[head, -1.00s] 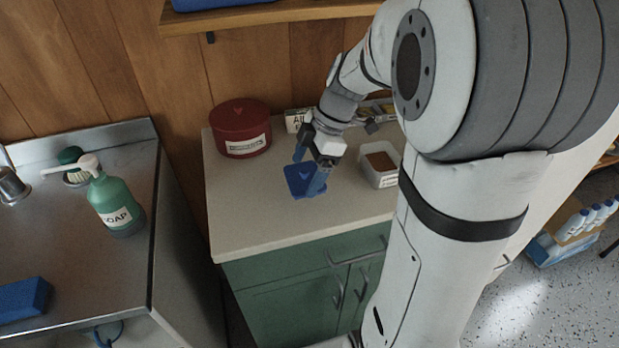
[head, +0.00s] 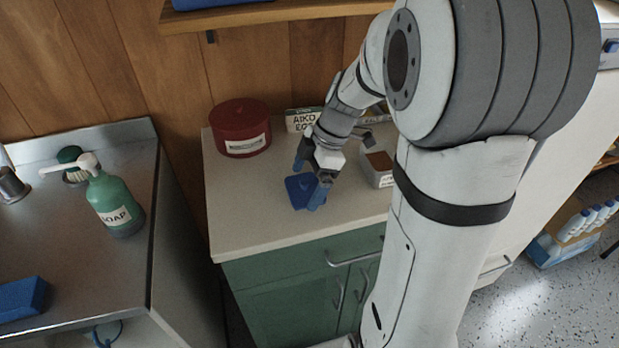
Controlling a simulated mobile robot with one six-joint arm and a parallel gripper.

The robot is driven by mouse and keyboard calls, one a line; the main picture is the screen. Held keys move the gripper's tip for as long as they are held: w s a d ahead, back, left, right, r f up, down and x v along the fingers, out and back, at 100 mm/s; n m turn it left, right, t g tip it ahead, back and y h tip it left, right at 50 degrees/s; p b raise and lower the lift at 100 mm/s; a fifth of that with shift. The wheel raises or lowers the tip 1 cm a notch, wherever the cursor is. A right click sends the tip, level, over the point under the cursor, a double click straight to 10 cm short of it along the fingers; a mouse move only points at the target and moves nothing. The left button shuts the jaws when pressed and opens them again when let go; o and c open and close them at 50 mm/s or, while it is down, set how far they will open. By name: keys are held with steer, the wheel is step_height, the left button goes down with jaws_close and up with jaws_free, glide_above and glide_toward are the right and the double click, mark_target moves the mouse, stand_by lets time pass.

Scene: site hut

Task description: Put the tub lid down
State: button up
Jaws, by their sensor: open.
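The blue tub lid (head: 298,190) is on the pale countertop (head: 245,215), near its middle. It looks flat, and part of it is hidden behind my gripper. My gripper (head: 309,178) is just above the lid, with its two blue fingers open. One finger is at the lid's back side and the other over its front right side. I cannot tell whether the fingers touch it. An open white tub (head: 384,180) with brown contents stands to the right, partly hidden by my arm.
A red round tin (head: 240,128) stands at the back left of the counter. A lettered box (head: 302,119) is against the back wall. The counter's left and front parts are clear. A steel sink unit with a green soap bottle (head: 115,203) stands to the left.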

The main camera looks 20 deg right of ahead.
steer(key=p+v, duration=0.1)
steer(key=v, duration=1)
steer(key=s+a+f+m+t+h, duration=0.1)
steer(key=s+a+f+m+h, duration=0.1)
steer(key=s+m, duration=0.5)
steer(key=s+a+f+m+t+h, duration=0.1)
steer(key=s+a+f+m+h, duration=0.1)
steer(key=s+m, duration=0.4)
steer(key=f+m, duration=0.1)
steer(key=m, duration=0.4)
steer(key=shift+s+f+h, duration=0.2)
steer(key=shift+s+h, duration=0.1)
steer(key=shift+s, duration=0.05)
steer(key=shift+a+r, duration=0.1)
steer(key=shift+a, duration=0.1)
steer(key=shift+t, duration=0.3)
steer(key=p+v, duration=0.3)
steer(key=v, duration=0.1)
steer(key=w+p+v, duration=0.1)
steer(key=p+v, duration=0.1)
steer(key=shift+p, duration=0.35)
